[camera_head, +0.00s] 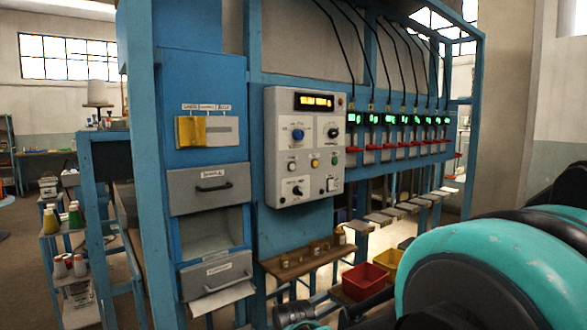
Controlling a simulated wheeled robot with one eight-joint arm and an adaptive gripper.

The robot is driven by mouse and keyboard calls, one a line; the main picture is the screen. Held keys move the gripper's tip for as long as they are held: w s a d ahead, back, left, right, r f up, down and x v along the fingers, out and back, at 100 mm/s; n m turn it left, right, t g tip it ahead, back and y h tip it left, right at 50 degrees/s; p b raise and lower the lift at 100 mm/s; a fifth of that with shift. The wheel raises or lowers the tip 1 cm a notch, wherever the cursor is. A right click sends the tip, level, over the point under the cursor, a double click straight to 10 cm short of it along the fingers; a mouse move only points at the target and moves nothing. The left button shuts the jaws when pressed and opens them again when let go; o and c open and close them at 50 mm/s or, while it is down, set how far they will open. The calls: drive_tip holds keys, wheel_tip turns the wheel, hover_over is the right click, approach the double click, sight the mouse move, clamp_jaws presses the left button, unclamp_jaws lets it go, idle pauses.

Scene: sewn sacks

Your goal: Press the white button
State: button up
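A light grey control panel (312,106) is fixed to the blue frame near the middle of the view. A small round white button (291,167) with a dark rim appears to sit at the left of its middle row. A yellow button (314,163) and another small round button (334,161) are to its right. Nothing covers the panel's face. My teal and black arm fills the lower right, in front of and apart from the panel. I cannot make out my gripper's fingers in this view.
A blue knob (298,135) and black knobs surround the buttons, below a lit amber display (315,102). A wooden shelf (293,266) juts out below the panel. Red (364,281) and yellow bins stand lower right. Grey drawers (210,188) are at left.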

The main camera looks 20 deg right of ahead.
clamp_jaws()
idle(1.2)
